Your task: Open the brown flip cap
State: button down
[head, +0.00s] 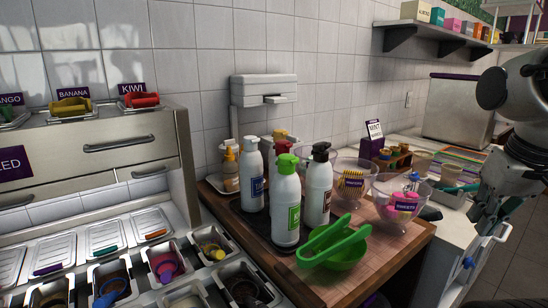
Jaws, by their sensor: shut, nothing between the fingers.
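A white squeeze bottle with a dark brown cap (321,151) stands upright on the wooden counter in the head view. The cap looks shut, though its lid is small and dark at this distance. The bottle body (317,190) has a label partly seen on its side. A green-capped bottle (287,200) stands in front of it to the left and covers a little of it. My gripper (481,212) is at the right edge, well to the right of the bottle and apart from it. It is shut and empty, and its fingertips are hard to make out.
Other bottles (252,175) crowd the left side of the cap. Glass bowls (401,205) stand between my gripper and the bottle. A green bowl with tongs (343,250) sits in front. Topping bins (165,262) lie at the left.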

aim_at(322, 146)
jog(key=w+a+m+y, duration=0.35)
jog(key=w+m, duration=0.45)
jog(key=w, duration=0.3)
jog(key=w+a+m+y, duration=0.3)
jog(key=w+m+y, duration=0.2)
jog(key=w+m, duration=0.4)
jog(key=w+a+r+m+y, duration=0.2)
jog(key=w+a+r+m, duration=0.2)
jog(key=r, duration=0.1)
jog(key=w+a+f, duration=0.2)
jog(key=w+a, duration=0.1)
jog(key=a, duration=0.5)
jog(key=shift+w+a+f, duration=0.15)
jog(key=shift+a+f, duration=0.1)
jog(key=shift+a, duration=0.15)
jog(key=shift+r, duration=0.1)
